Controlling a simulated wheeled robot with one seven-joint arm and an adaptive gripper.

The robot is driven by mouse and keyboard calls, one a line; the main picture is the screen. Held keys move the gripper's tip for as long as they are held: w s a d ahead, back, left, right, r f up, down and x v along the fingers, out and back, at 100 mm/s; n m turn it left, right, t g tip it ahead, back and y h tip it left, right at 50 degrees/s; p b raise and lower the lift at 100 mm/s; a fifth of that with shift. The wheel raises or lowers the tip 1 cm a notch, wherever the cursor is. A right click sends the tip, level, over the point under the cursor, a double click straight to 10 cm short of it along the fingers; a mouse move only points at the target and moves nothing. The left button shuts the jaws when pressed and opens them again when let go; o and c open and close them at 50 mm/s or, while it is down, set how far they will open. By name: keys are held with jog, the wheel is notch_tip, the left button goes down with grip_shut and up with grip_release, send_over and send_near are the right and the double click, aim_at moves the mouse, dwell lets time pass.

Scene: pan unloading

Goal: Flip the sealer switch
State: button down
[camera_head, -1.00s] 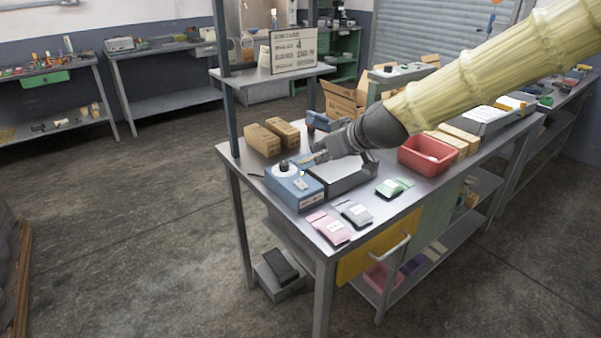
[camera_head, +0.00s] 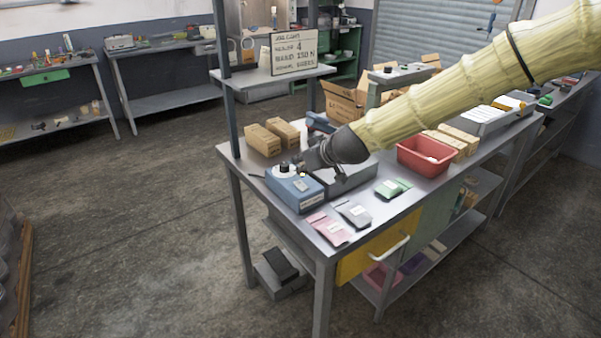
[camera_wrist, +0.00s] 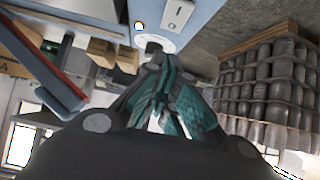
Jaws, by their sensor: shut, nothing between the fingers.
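The sealer has a blue control box (camera_head: 310,200) with a dark knob on top, at the left of the steel table. Its grey body (camera_head: 345,180) extends to the right. In the wrist view the blue top face (camera_wrist: 206,12) carries a light switch plate (camera_wrist: 178,14) with a small dark mark, a small lamp (camera_wrist: 139,26) and a white round dial (camera_wrist: 150,43). My gripper (camera_wrist: 156,58) is shut and empty, its tips close to the dial, below the switch plate in that view. Whether they touch is unclear. In the head view my gripper (camera_head: 303,163) is just above the box, beside the knob.
Cardboard boxes (camera_head: 263,140) stand behind the sealer. Pink (camera_head: 328,229), grey (camera_head: 354,213) and green (camera_head: 393,188) pouches lie in front. A red bin (camera_head: 425,157) is to the right. A shelf post (camera_head: 229,110) and job card (camera_head: 294,53) rise at the back left.

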aim_at(302, 185)
jog(key=shift+w+f, duration=0.15)
jog(key=shift+f, duration=1.55)
jog(key=shift+d+p, duration=0.1)
jog(key=shift+p, duration=0.7)
